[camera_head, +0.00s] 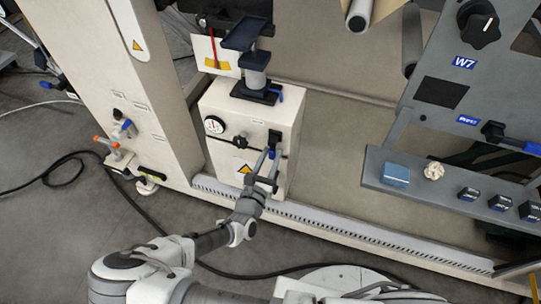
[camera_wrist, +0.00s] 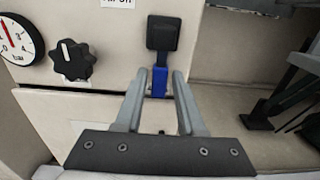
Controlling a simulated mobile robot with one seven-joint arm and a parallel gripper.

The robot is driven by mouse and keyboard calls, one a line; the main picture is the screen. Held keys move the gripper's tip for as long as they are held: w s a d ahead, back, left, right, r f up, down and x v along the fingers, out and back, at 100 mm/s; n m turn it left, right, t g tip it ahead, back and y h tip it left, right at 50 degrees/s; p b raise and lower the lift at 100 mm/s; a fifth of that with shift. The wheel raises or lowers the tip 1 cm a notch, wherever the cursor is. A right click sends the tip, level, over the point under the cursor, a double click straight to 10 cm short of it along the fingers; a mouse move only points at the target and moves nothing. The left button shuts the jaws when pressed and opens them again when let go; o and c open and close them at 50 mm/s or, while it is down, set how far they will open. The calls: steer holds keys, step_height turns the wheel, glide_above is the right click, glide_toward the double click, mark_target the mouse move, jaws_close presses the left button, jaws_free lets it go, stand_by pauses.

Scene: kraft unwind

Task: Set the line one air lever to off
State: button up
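A lever with a black square head (camera_wrist: 163,36) and a blue handle (camera_wrist: 160,82) is on the front of the cream cabinet (camera_head: 222,153). The handle hangs straight down. In the head view the black head (camera_head: 274,137) is at the cabinet's right front. My gripper (camera_head: 271,154) is in front of it, pointing at the cabinet. Whether the fingertips reach past the handle is unclear. A label above is partly cut off.
A black knob (camera_wrist: 75,60) and a pressure gauge (camera_wrist: 14,40) are left of the lever. Valves with orange and blue handles (camera_head: 122,128) sit on the left column. A grey shelf (camera_head: 440,195) holds small items at right. A slotted rail (camera_head: 330,224) runs along the floor.

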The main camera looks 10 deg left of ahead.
jaws_close()
stand_by(1.1)
